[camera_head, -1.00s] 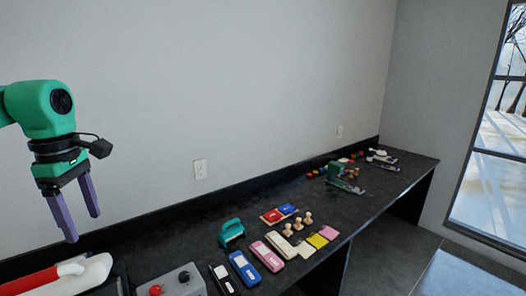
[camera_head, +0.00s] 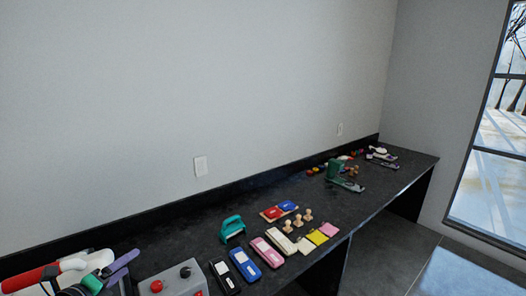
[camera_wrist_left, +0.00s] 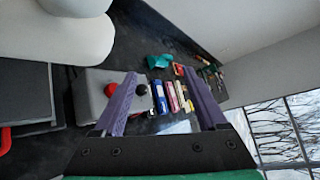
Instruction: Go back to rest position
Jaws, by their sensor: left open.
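My left gripper (camera_head: 116,270) is low at the bottom left corner of the head view, mostly cut off, with purple fingers and a green body. In the left wrist view its two purple fingers (camera_wrist_left: 163,100) are spread wide with nothing held between them. Behind the gap lie the bench and its items, apart from the fingers. My right gripper is in neither view.
The dark bench (camera_head: 180,245) runs along the wall. A teal hole punch (camera_head: 232,228), several staplers and stamps stand farther right.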

